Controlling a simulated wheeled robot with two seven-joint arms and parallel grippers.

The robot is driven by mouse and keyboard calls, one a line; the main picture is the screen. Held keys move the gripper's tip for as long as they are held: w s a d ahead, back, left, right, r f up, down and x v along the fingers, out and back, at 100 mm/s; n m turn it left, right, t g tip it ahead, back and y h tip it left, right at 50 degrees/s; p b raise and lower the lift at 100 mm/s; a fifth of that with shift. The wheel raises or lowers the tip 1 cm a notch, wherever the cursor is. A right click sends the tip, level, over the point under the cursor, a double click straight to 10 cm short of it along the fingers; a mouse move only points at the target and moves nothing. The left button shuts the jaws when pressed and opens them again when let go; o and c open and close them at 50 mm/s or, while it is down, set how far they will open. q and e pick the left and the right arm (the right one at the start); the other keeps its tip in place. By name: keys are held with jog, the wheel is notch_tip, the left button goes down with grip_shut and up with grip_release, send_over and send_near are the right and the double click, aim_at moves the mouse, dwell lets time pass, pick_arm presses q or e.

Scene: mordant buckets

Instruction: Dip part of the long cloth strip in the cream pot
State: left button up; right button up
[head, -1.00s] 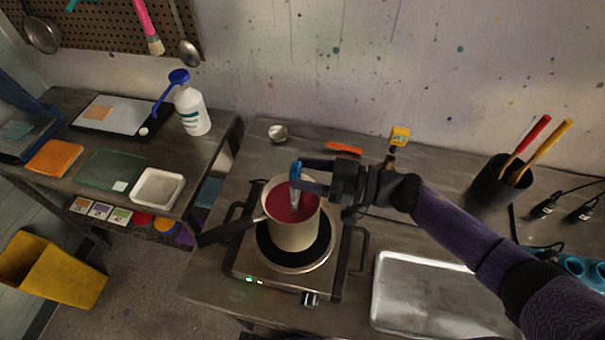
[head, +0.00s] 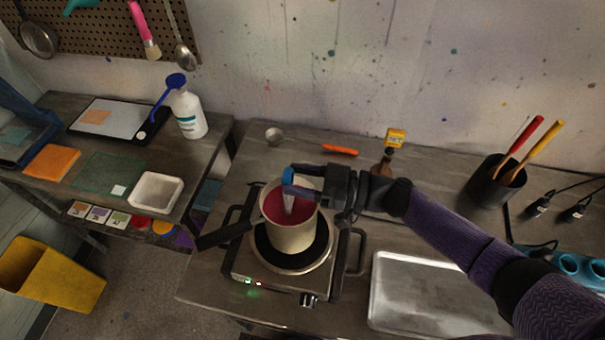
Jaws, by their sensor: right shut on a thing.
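The cream pot (head: 290,238) stands on a hot plate (head: 240,265) and holds dark pink liquid (head: 275,203). Its black handle (head: 222,236) points to the left. My right gripper (head: 289,180) is above the pot's opening, coming in from the right. It is shut on the pale cloth strip (head: 288,204), which hangs down toward the liquid. I cannot tell how far the strip's lower end is in the liquid. My left gripper is not in view.
A metal tray (head: 420,295) lies to the right of the hot plate. A small brown bottle (head: 384,164) and a black cup of brushes (head: 492,184) stand behind. An orange object (head: 340,150) and a small metal bowl (head: 274,135) lie at the back.

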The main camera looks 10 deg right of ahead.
jog(key=shift+s+a, duration=0.2)
jog(key=shift+a, duration=0.2)
jog(key=shift+w+d, duration=0.4)
jog(key=shift+d, duration=0.35)
notch_tip(320, 180, up, 11)
jog(key=p, duration=1)
jog(key=shift+p, duration=0.4)
jog(key=shift+r, duration=0.15)
dwell(1.4)
notch_tip(320, 180, up, 5)
jog(key=p, duration=0.5)
